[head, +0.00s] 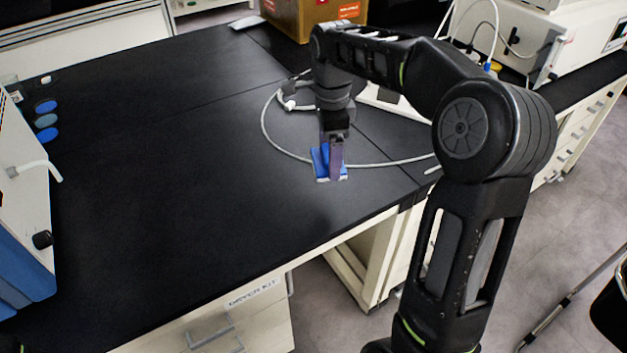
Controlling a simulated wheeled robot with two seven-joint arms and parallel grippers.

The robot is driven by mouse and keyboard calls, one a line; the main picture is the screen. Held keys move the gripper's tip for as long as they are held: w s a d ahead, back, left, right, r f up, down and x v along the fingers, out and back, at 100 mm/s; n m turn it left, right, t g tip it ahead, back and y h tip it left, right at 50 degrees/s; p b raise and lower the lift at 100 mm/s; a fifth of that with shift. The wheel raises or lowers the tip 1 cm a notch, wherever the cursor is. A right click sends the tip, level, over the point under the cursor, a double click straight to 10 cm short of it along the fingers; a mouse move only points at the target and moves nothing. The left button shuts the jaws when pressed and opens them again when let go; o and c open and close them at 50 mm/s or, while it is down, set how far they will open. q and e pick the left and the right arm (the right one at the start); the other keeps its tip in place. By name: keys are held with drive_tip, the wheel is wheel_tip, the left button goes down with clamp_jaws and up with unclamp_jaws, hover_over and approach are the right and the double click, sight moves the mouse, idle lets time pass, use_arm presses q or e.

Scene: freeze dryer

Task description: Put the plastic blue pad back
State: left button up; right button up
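The blue pad (320,166) is on the black bench, right of the middle and close to the front edge, with a pale lower edge. My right gripper (336,172) points down directly at it, and its finger covers part of the pad. The gripper overlaps the pad in this view, but whether the fingers are closed on it cannot be told. Whether the pad rests on the bench or is slightly raised is also unclear. My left gripper is not in view.
A grey cable (268,140) loops on the bench around the pad. Several round blue pieces (46,121) lie at the left beside a white-and-blue machine (25,220). A cardboard box (300,18) stands at the back. The bench middle (180,170) is clear.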

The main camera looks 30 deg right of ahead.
drive_tip(key=shift+s+r, duration=0.1)
drive_tip(key=shift+f, duration=2.55)
drive_tip(key=shift+f, duration=2.5)
drive_tip(key=shift+f, duration=0.15)
drive_tip(key=o, duration=1)
drive_tip(key=shift+o, duration=0.2)
